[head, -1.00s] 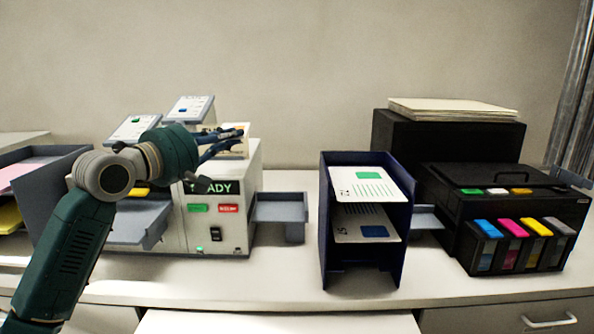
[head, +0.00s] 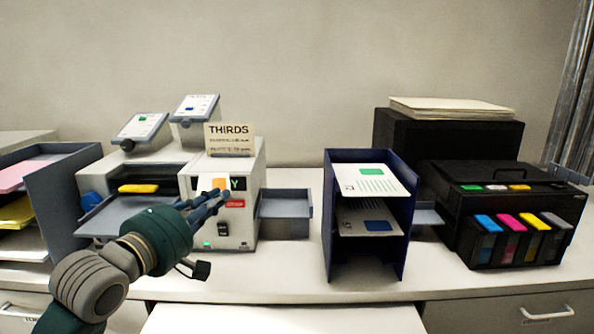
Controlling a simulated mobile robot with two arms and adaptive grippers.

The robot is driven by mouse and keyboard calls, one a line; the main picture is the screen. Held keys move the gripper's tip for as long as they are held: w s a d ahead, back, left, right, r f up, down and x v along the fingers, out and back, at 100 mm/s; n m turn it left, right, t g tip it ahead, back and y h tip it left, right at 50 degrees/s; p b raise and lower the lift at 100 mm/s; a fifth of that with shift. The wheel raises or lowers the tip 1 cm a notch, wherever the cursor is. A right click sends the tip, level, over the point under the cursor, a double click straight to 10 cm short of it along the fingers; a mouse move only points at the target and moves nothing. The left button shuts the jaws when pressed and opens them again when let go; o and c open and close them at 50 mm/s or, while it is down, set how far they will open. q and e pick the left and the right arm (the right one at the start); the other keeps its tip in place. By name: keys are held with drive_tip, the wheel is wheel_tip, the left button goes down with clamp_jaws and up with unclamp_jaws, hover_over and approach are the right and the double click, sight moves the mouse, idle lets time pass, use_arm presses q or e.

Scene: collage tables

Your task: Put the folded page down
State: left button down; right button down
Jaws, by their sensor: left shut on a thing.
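My left gripper (head: 218,197) is in front of the white folding machine (head: 246,215), in the left half of the head view. It is shut on the folded page (head: 205,185), a small white sheet with an orange patch. The page is held up in front of the machine's display and covers part of it. The fingers hide the page's lower part. My right gripper is out of view.
A grey tray (head: 285,203) juts from the machine's right side. A dark blue rack (head: 327,225) holds printed sheets on two shelves. A black printer (head: 520,190) with coloured cartridges stands at the right. A THIRDS sign (head: 229,138) tops the machine. The front counter is clear.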

use_arm(q)
drive_tip(key=s+a+f+n+y, duration=0.1)
drive_tip(key=s+f+y, duration=0.1)
drive_tip(key=s+f, duration=0.4)
drive_tip(key=s+a+f+n+t+y, duration=0.1)
drive_tip(key=s+f+n+y, duration=0.1)
drive_tip(key=s+f, duration=0.5)
drive_tip(key=s+a+f+n+y, duration=0.1)
drive_tip(key=s+f+y, duration=0.1)
drive_tip(key=s+f, duration=0.5)
wheel_tip(320, 180, down, 2)
drive_tip(key=shift+y, duration=0.4)
drive_tip(key=shift+w+r, duration=0.15)
drive_tip(key=shift+w, duration=0.05)
